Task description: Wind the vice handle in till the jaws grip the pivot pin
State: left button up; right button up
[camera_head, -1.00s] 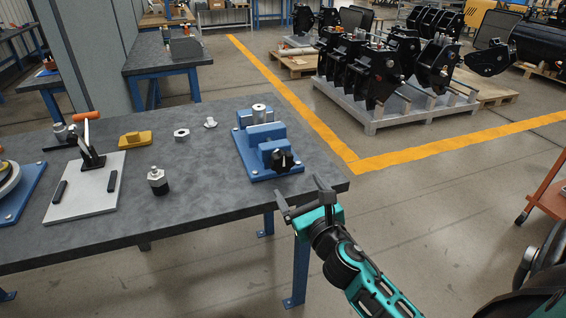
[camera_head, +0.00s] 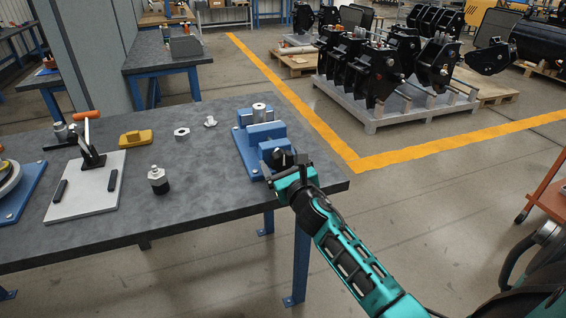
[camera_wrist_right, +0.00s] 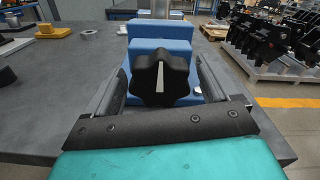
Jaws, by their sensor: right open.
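The blue vice (camera_head: 252,160) stands near the right end of the dark workbench. Its black star-shaped handle (camera_wrist_right: 159,78) faces my right gripper, with a pale line marked on its front. The handle also shows in the head view (camera_head: 281,156), partly covered by the gripper. The pivot pin (camera_head: 259,110) shows as a silver cylinder at the far end of the vice; in the wrist view only its lower part (camera_wrist_right: 160,8) shows. My right gripper (camera_head: 282,164) is open, its fingers on either side of the handle. Whether they touch it cannot be told. My left gripper is out of view.
On the bench (camera_head: 215,190) left of the vice are a small fitting (camera_head: 210,122), a nut (camera_head: 182,134), a yellow block (camera_head: 136,138) and a black-and-silver coupler (camera_head: 158,181). A toggle clamp with an orange handle (camera_head: 86,115) stands farther left. Bare bench top lies between them.

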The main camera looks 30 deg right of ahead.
jog(key=shift+c, duration=0.3)
jog(key=c, duration=1)
